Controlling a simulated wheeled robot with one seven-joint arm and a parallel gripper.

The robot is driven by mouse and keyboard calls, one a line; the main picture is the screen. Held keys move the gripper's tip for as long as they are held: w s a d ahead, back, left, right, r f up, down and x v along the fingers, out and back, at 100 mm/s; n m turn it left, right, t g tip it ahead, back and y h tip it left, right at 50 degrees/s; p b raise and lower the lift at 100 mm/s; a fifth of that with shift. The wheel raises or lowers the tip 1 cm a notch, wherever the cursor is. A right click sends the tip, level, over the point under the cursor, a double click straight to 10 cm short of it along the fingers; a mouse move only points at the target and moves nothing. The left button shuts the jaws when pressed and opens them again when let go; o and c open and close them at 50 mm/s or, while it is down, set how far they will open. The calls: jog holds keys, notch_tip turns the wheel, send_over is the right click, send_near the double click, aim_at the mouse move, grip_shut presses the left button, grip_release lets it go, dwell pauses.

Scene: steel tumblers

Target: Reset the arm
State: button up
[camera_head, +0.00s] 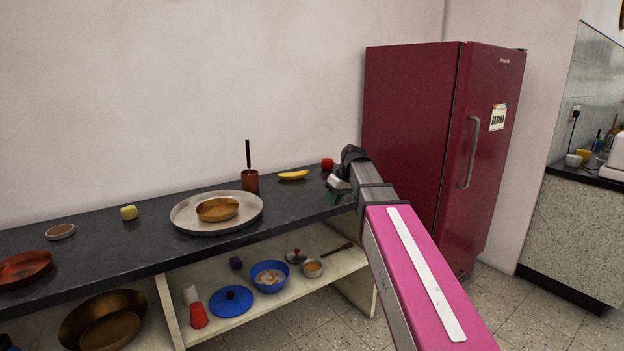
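My arm comes in from the lower right as a pink and grey link and reaches toward the right end of the dark counter. My gripper (338,190) is at its far end, above or beside the counter's right end, close to the red fridge. The gripper is small and partly hidden by my own wrist, so its fingers cannot be made out. A small greenish thing shows at the gripper, and I cannot tell whether it is held. No tumbler can be clearly made out.
The dark counter (110,240) holds a round tray (183,217) with a brass bowl (217,209), a brown cup (250,181), a banana (293,175) and a red apple (327,164). The lower shelf (300,283) holds a blue bowl (270,288). The red fridge (410,120) stands behind my arm.

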jog(key=s+d+f+m+h, duration=0.1)
jog(key=s+d+f+m, duration=0.1)
jog(key=s+f, duration=0.4)
jog(key=s+d+f+m+h, duration=0.1)
jog(key=s+d+f+m, duration=0.2)
jog(key=f, duration=1)
jog(key=s+d+f+m+h, duration=0.2)
jog(key=s+d+f, duration=0.4)
jog(key=s+f, duration=0.4)
jog(key=shift+s+d+m+g, duration=0.15)
jog(key=shift+s+m+g, duration=0.2)
jog(key=shift+s, duration=0.3)
